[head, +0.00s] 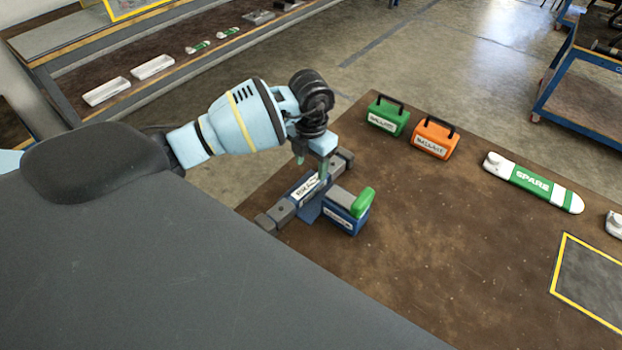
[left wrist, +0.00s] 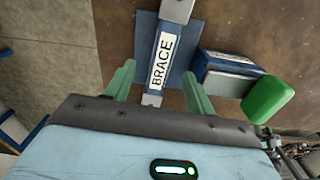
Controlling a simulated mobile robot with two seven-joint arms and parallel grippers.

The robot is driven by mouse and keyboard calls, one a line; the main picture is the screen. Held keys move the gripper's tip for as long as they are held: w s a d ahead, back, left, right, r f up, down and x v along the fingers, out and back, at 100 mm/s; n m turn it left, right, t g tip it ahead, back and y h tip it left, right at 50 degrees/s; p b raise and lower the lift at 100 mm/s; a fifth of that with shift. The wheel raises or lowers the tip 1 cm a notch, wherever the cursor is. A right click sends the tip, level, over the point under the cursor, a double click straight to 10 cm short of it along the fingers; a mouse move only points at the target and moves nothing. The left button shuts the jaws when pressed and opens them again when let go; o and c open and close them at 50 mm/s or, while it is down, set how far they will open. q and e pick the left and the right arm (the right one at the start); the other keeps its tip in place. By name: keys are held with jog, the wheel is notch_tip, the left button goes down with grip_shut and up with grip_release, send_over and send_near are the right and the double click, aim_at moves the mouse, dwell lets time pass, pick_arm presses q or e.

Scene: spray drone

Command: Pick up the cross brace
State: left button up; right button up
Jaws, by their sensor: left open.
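My left gripper (head: 324,168) is above the brace, pointing down. In the left wrist view the brace (left wrist: 163,58) lies between the two green fingers of my left gripper (left wrist: 158,92), which are spread apart with a gap on each side of it. The fingers do not appear to touch it. My right gripper is not in view.
A blue box with a green top (head: 350,209) stands close beside the brace on its right. A green case (head: 387,117), an orange case (head: 433,140) and a white and green "SPARE" piece (head: 533,184) sit farther off. The table's front middle (head: 440,260) is clear.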

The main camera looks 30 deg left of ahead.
aim_at(313, 182)
pick_arm(q)
jog(key=shift+s+f, duration=0.15)
jog(key=shift+f, duration=0.4)
jog(key=shift+w+f, duration=0.2)
jog(key=shift+f, duration=0.5)
jog(key=shift+d+f, duration=0.15)
jog(key=shift+f, duration=1.15)
jog(key=shift+d+f, duration=0.1)
jog(key=shift+f, duration=1.15)
jog(key=shift+c, duration=0.3)
grip_shut()
